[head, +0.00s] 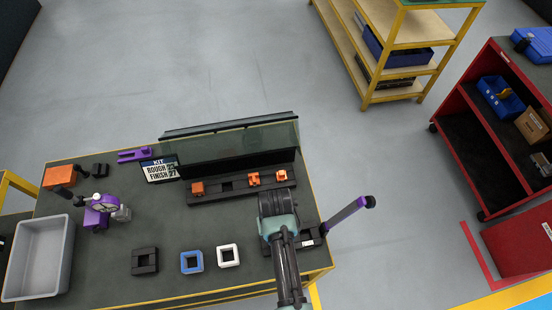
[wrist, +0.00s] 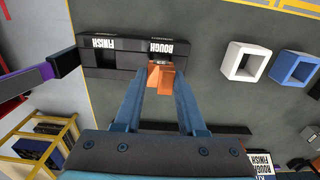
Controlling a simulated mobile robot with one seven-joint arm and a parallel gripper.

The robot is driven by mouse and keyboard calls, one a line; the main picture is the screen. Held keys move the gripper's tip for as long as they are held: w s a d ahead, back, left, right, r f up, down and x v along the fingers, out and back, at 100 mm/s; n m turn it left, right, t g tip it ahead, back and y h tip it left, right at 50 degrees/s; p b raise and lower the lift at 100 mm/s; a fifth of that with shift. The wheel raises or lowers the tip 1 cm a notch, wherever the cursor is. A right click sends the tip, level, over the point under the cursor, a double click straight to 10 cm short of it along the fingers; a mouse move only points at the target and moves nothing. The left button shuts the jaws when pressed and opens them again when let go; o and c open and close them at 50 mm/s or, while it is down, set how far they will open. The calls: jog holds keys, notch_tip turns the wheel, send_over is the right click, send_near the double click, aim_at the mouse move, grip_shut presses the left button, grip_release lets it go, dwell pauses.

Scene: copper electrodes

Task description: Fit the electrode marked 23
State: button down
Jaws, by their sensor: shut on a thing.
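My gripper (wrist: 161,80) is shut on a copper electrode (wrist: 160,79) in the wrist view. No number can be read on it. Its far end is at the ROUGH end of a black holder (wrist: 115,72) labelled FINISH and ROUGH; I cannot tell whether it is seated in the pocket. The FINISH pocket is empty. In the head view my arm covers most of the holder (head: 309,241). A kit card (head: 160,169) reads ROUGH 23, FINISH 27. A black rack (head: 240,187) holds three other copper electrodes (head: 197,188), with an empty slot between them.
A purple-and-black lever (head: 348,213) sticks out right of the holder. White (head: 228,256), blue (head: 192,262) and black (head: 145,261) square frames stand along the front. A clear guard (head: 240,142) stands behind the rack. A grey bin (head: 38,258) sits at the left.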

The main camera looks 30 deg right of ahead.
jog(key=shift+f+b, duration=1.05)
jog(key=shift+f, duration=0.4)
jog(key=shift+c, duration=2)
grip_release()
notch_tip(320, 180, up, 13)
jog(key=b, duration=0.1)
